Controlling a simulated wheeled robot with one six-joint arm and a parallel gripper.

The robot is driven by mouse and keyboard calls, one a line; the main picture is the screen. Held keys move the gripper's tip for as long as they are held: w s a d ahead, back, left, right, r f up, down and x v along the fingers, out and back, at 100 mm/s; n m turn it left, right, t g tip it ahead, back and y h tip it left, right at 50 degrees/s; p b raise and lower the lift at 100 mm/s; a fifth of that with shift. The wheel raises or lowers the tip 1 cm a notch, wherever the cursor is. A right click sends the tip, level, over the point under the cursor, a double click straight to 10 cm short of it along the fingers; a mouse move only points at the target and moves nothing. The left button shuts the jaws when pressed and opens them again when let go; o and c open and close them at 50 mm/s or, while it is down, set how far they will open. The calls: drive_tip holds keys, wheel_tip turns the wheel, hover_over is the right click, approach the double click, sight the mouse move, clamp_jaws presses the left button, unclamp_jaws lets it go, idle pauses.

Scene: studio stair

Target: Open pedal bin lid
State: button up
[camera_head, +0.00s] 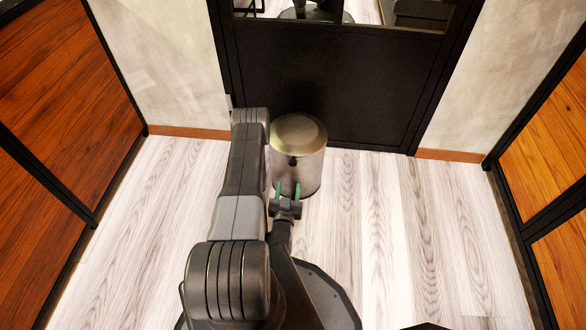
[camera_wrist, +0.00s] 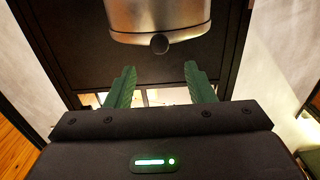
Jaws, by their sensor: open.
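The pedal bin (camera_head: 297,160) is a metallic cylinder standing upright on the floor in front of the black door. Its lid (camera_head: 299,132) is shut, with a small dark knob (camera_head: 292,161) at the front edge. In the wrist view the bin (camera_wrist: 165,15) is cut off by the top edge, with the dark knob (camera_wrist: 160,44) below its rim. My gripper (camera_head: 287,188) has green fingers, open and empty, just in front of the bin. In the wrist view the fingers (camera_wrist: 153,82) are apart, with the knob beyond the gap between them. My arm partly hides the bin's left side.
The black door (camera_head: 370,105) with a glass upper part stands behind the bin. Wood-panelled walls (camera_head: 65,80) with black frames flank the space on both sides. The pale plank floor (camera_head: 400,230) is clear to the right of the bin.

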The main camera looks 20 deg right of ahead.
sight(293, 164)
drive_tip(key=shift+w+d+f+b, duration=0.2)
drive_tip(key=shift+w+b, duration=0.1)
drive_tip(key=shift+b, duration=1.95)
drive_tip(key=b, duration=0.3)
drive_tip(key=shift+b, duration=0.35)
drive_tip(key=x, duration=0.3)
drive_tip(key=b+x, duration=0.1)
drive_tip(key=x, duration=0.3)
drive_tip(key=b+x, duration=0.1)
drive_tip(key=x, duration=0.3)
drive_tip(key=shift+d+r, duration=0.15)
drive_tip(key=shift+r, duration=0.2)
drive_tip(key=shift+c, duration=0.4)
clamp_jaws()
